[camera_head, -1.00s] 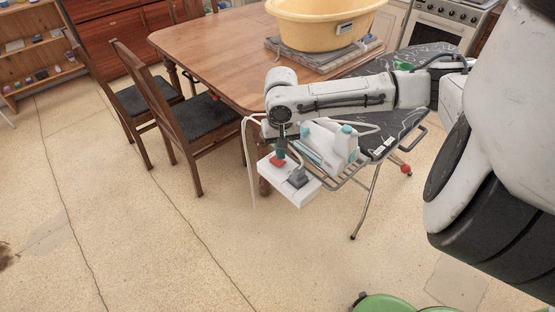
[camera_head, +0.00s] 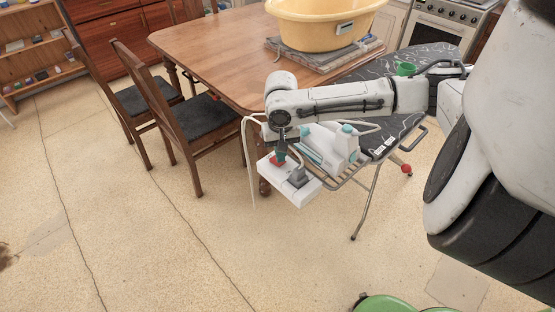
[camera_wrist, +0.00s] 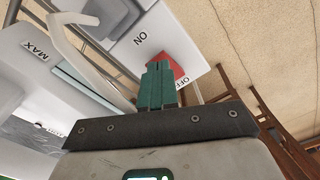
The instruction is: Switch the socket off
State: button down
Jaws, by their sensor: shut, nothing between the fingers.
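The socket (camera_head: 304,196) is a white block at the near end of the ironing board, with a grey plug (camera_head: 298,178) in it. Its red rocker switch (camera_wrist: 179,68) lies between the printed words ON and OFF in the wrist view. My gripper (camera_wrist: 160,68) has green fingers, pressed together and empty. Their tips are right at the red switch and cover part of it; whether they touch cannot be told. In the head view my gripper (camera_head: 281,157) is above the socket, hiding part of the switch (camera_head: 277,161).
A white and teal iron (camera_head: 334,147) stands beside the socket on the ironing board's rack (camera_head: 352,173). A white cord (camera_head: 247,150) hangs at the left. A wooden table (camera_head: 205,45) with a yellow basin (camera_head: 322,25) and chairs (camera_head: 207,118) stand behind. The front floor is mostly open.

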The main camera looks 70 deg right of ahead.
jog(key=shift+f, duration=0.5)
jog(key=shift+r, duration=0.15)
notch_tip(320, 180, up, 7)
jog(key=p, duration=0.7)
dwell(0.3)
dwell(0.5)
